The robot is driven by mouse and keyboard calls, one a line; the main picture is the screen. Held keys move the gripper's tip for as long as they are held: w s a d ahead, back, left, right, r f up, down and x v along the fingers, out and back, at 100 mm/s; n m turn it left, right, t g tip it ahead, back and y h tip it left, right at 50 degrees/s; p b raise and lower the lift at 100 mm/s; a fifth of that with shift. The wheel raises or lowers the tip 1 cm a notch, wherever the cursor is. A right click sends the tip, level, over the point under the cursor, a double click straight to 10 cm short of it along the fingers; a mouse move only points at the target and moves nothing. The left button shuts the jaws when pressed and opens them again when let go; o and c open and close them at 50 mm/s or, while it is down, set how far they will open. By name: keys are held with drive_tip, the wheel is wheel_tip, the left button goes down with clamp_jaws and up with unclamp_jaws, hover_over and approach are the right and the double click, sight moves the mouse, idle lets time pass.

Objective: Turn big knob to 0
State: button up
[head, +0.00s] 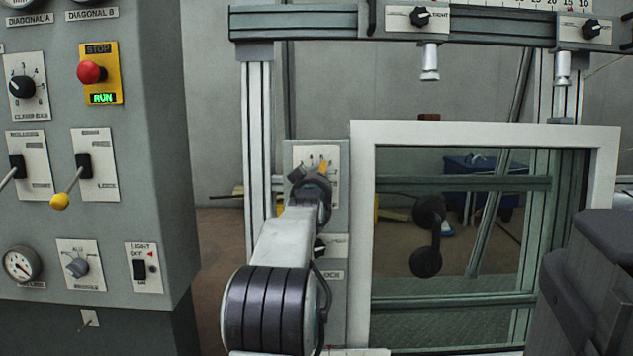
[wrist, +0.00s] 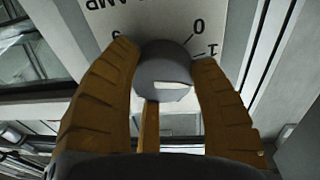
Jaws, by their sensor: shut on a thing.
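The big knob (wrist: 163,68) is grey and round, with a white mark on its face, in the middle of the wrist view. It sits on a white dial plate (wrist: 165,18) with upside-down lettering and the numbers 0 and 1 up and right of the knob. I cannot tell which number the knob points to. My gripper (wrist: 164,57) is shut on the knob, one orange-brown finger on each side. In the head view my gripper (head: 311,172) is at the grey panel (head: 342,190) left of the window frame and hides the knob.
A white-framed window (head: 362,220) with black handles (head: 427,235) stands right of my arm. A grey control cabinet (head: 165,215) with a red stop button (head: 90,72), levers and dials is on the left. A metal rail (head: 300,22) with small black knobs runs overhead.

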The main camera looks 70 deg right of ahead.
drive_tip(key=shift+w+f, duration=0.15)
drive_tip(key=shift+f, duration=0.2)
drive_tip(key=o, duration=0.8)
drive_tip(key=shift+f, duration=0.1)
drive_tip(key=o, duration=0.4)
drive_tip(key=shift+r, duration=0.2)
drive_tip(key=v, duration=1.2)
